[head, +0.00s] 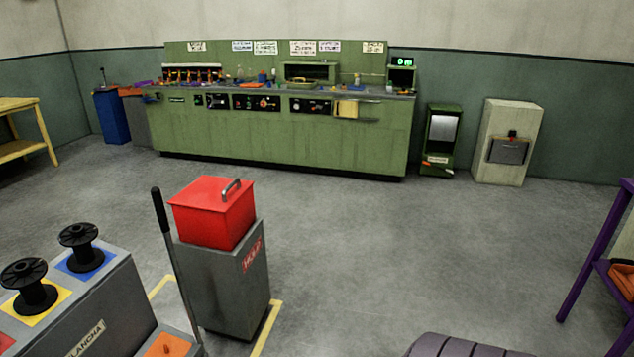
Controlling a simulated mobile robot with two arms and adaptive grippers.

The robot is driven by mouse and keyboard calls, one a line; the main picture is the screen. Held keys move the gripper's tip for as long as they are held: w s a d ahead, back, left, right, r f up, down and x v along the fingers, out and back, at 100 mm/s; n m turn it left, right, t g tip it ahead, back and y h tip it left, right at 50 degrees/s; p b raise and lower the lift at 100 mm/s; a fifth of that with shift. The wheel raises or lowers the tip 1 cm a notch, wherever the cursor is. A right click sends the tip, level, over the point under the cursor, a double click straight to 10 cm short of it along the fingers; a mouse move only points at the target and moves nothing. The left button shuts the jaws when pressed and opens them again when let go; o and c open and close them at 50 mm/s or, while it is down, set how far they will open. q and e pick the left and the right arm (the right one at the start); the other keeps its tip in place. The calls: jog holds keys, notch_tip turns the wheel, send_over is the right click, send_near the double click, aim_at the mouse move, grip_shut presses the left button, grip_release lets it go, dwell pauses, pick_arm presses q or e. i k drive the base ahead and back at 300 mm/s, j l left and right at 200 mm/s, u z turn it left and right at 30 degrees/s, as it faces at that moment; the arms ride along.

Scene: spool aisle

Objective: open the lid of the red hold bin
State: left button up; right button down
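The red hold bin (215,221) is a red box on a grey pedestal (228,295) with a red "HOLD" label. It stands left of the middle of the head view, in the near part of the room. Its flat red lid (205,190) is down and looks shut. A grey metal handle (231,187) stands up near the lid's right edge. Neither of my grippers is in view, and nothing is touching the bin's lid or handle.
A grey stand (125,310) with black spools on coloured squares is left of the bin. A black-gripped lever (161,212) rises between them. Yellow floor lines (266,328) edge the bin. A green workbench (285,138) stands behind. Open floor lies right of the bin.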

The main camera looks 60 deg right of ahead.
aim_at(207, 192)
jog(key=z, duration=1.2)
jog(key=i+l, duration=0.1)
jog(key=i, duration=0.5)
